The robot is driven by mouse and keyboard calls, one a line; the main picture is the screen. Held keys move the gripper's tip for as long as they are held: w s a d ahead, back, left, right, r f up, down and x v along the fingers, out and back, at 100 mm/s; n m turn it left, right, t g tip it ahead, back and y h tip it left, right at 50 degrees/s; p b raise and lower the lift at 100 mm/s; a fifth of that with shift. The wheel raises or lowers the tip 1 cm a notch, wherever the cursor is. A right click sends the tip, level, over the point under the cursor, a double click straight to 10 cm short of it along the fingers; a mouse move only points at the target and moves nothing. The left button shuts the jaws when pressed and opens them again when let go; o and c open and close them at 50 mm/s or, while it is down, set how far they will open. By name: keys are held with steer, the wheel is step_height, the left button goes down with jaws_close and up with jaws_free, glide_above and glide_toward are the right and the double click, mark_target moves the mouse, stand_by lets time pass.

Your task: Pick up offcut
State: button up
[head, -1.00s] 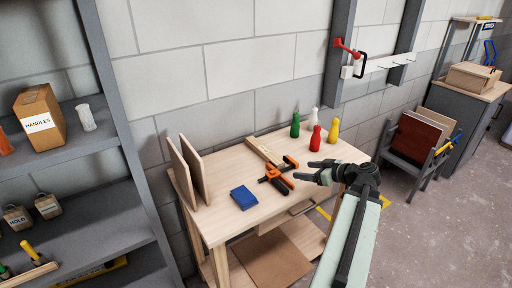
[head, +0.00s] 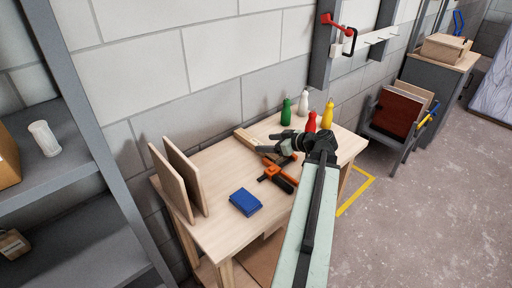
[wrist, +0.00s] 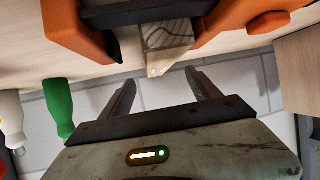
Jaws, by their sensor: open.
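The offcut, a pale wooden piece (head: 243,137), lies on the workbench (head: 222,158) toward the wall. Its grained end (wrist: 166,36) shows in the wrist view, between orange and black clamp parts. In the head view my gripper (head: 264,142) is over the bench at the offcut's near end and hides part of it. In the wrist view my gripper (wrist: 163,90) has its two fingers apart, with nothing between them. The offcut's end is just beyond the fingertips. Whether the fingers touch anything is not clear.
An orange and black clamp (head: 279,178) lies close beside the offcut. A blue box (head: 245,202) is nearer the front. Green (head: 286,112), white (head: 304,102), red (head: 311,122) and yellow (head: 328,115) bottles stand behind my gripper. Upright boards (head: 187,182) stand at the left.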

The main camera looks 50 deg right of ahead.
mark_target(258, 143)
steer(key=b+x, duration=0.2)
steer(key=x, duration=0.3)
steer(key=shift+s+d+f, duration=0.1)
steer(key=shift+d+f, duration=0.05)
steer(key=shift+d, duration=0.05)
steer(key=shift+c, duration=0.5)
steer(key=shift+a, duration=0.1)
jaws_close()
